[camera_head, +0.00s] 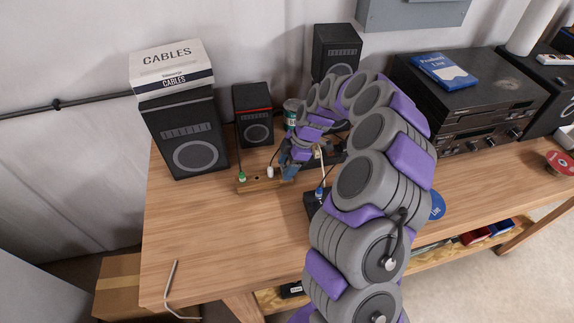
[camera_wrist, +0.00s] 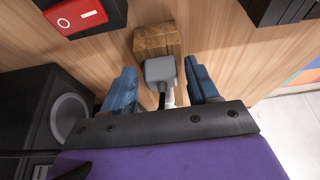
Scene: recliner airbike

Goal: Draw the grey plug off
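The grey plug (camera_wrist: 160,70) shows in the wrist view, with a pale cord running back toward my wrist. It stands at a wooden power strip (camera_wrist: 155,38); whether it is fully seated I cannot tell. My gripper (camera_wrist: 162,78) is open, with one blue finger on each side of the plug and a visible gap on both sides. In the head view my gripper (camera_head: 288,168) is at the right end of the strip (camera_head: 258,186) and hides the grey plug. A green plug (camera_head: 242,177) and a white plug (camera_head: 270,172) stand in the strip to the left.
A black box with a red switch (camera_wrist: 76,14) is near the strip in the wrist view. Speakers (camera_head: 186,140) (camera_head: 254,128) stand behind and left. Stereo units (camera_head: 470,110) are at the right.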

